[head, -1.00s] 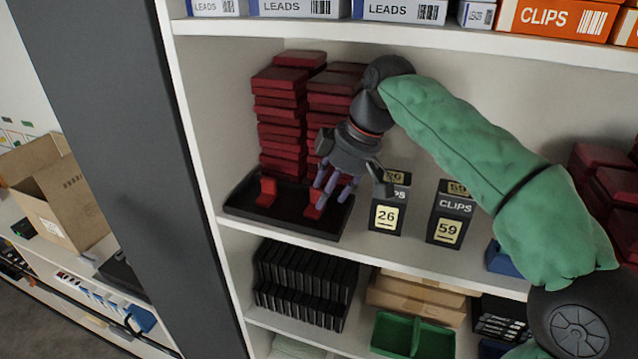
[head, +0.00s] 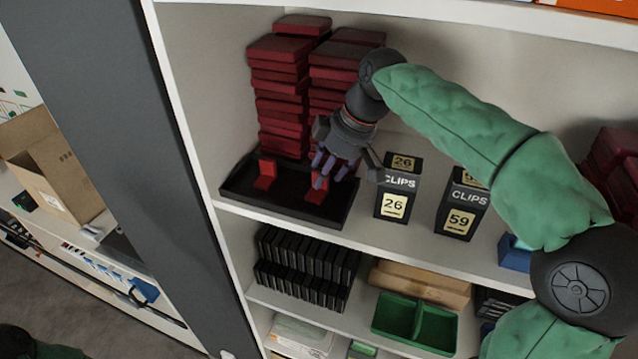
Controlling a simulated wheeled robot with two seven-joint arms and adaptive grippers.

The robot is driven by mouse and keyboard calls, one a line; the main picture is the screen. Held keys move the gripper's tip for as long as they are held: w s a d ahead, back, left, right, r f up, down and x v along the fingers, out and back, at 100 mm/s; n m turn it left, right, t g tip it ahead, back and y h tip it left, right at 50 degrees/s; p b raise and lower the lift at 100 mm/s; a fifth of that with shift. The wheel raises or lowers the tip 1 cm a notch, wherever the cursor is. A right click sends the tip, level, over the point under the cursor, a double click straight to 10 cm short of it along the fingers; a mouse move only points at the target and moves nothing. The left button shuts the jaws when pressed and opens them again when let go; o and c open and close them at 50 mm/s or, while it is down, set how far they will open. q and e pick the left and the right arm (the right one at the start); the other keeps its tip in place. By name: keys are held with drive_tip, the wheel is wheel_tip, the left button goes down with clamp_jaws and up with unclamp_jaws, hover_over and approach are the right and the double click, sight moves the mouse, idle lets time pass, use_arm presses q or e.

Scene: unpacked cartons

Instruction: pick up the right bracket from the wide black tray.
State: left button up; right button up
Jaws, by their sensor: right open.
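The right bracket (head: 316,194) is partly hidden by my fingers; the left bracket (head: 265,175) is in clear view. My right gripper (head: 330,175) is open, its purple-grey fingertips pointing down at the right bracket. The fingertips overlap the bracket's upper part in the picture; I cannot tell whether they touch it. My left gripper is out of view; only a bit of my left arm shows at the bottom left corner.
Stacks of dark red boxes (head: 280,85) rise behind the brackets. Black clips boxes marked 26 (head: 398,188) and 59 (head: 461,205) stand to the right of the tray. A grey upright (head: 120,150) bounds the left. A green bin (head: 415,322) is on the shelf below.

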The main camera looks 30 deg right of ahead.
drive_tip(key=shift+x, duration=0.8)
clamp_jaws()
drive_tip(key=shift+s+a+r, duration=0.1)
drive_tip(key=shift+r, duration=0.05)
